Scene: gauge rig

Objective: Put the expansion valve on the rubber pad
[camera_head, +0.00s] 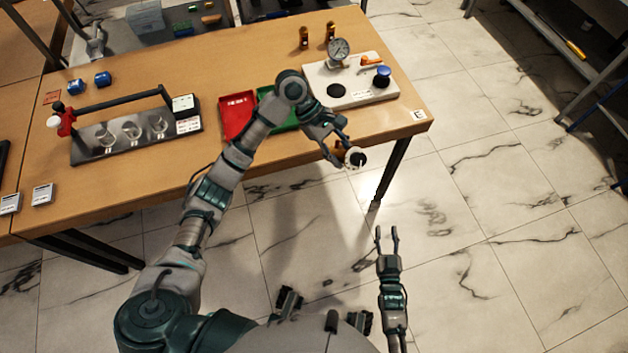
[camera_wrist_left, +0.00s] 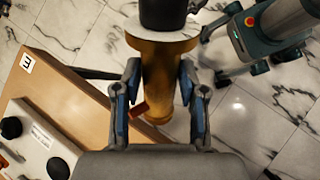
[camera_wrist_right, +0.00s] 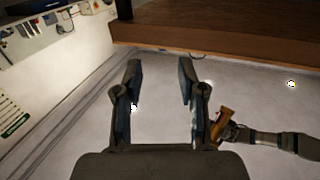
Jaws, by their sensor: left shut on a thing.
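The expansion valve, a brass body with a pale disc and a black end, is held in my left gripper (camera_head: 338,152); it shows in the head view (camera_head: 355,158) and close up in the left wrist view (camera_wrist_left: 160,80). The left fingers (camera_wrist_left: 160,100) are shut on its brass body, in the air just off the table's front edge. The rubber pad seems to be the flat black disc (camera_head: 336,90) on the white board, behind the gripper. My right gripper (camera_head: 387,232) is open and empty over the floor, also in the right wrist view (camera_wrist_right: 158,85).
The white board (camera_head: 350,100) carries a gauge (camera_head: 338,50) and a blue-topped black knob (camera_head: 382,76). Two brass fittings (camera_head: 304,38) stand behind it. A red tray (camera_head: 237,113) and a green tray (camera_head: 268,94) lie left of it. A handled rack (camera_head: 135,130) stands further left.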

